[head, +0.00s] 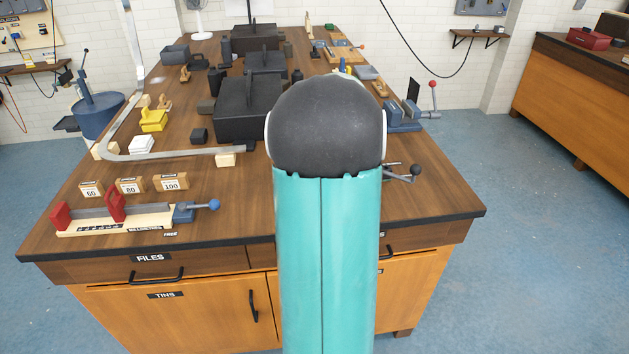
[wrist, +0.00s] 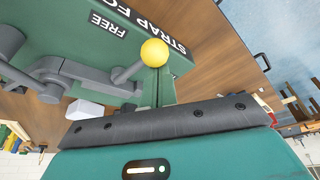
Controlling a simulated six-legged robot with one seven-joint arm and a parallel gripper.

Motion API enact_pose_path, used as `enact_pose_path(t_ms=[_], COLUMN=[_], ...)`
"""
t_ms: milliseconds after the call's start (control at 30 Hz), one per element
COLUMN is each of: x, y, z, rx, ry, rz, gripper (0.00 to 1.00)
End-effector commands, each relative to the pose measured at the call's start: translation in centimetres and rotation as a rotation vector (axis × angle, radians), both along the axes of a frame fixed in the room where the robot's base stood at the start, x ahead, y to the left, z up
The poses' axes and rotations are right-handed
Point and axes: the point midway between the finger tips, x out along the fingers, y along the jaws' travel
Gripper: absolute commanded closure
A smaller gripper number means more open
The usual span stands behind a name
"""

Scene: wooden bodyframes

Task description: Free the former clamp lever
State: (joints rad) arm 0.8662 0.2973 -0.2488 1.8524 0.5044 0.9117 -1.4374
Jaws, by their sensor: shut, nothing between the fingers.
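The former clamp lever shows in the wrist view as a grey arm with a yellow ball knob (wrist: 154,52). Its grey pivot and linkage (wrist: 60,75) sit on the green strap former (wrist: 165,20), lettered "STRAP FO…", the rest cut off. A black "FREE" label (wrist: 107,23) is near the knob. My gripper (wrist: 172,122) shows as a dark bolted bar, shut and empty, below the knob in the picture. I cannot tell whether it touches the lever. In the head view my arm hides the lever and the gripper.
A red-and-blue fixture with a blue-knobbed lever (head: 213,205) stands at front left. A vise-like device (head: 405,115) with a red knob is at right.

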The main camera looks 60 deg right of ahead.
Motion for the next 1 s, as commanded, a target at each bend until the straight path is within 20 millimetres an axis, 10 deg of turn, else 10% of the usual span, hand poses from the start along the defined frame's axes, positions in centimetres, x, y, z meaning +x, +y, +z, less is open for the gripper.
enact_pose_path(t_ms=[467, 700, 1000], x=[0.3, 4.2, 1.9], y=[0.1, 1.4, 1.2], z=[0.0, 0.7, 7.1], rx=[0.0, -0.001, -0.004], ry=[0.001, 0.0, -0.002], rz=[0.001, 0.005, -0.001], gripper=[1.0, 1.0, 1.0])
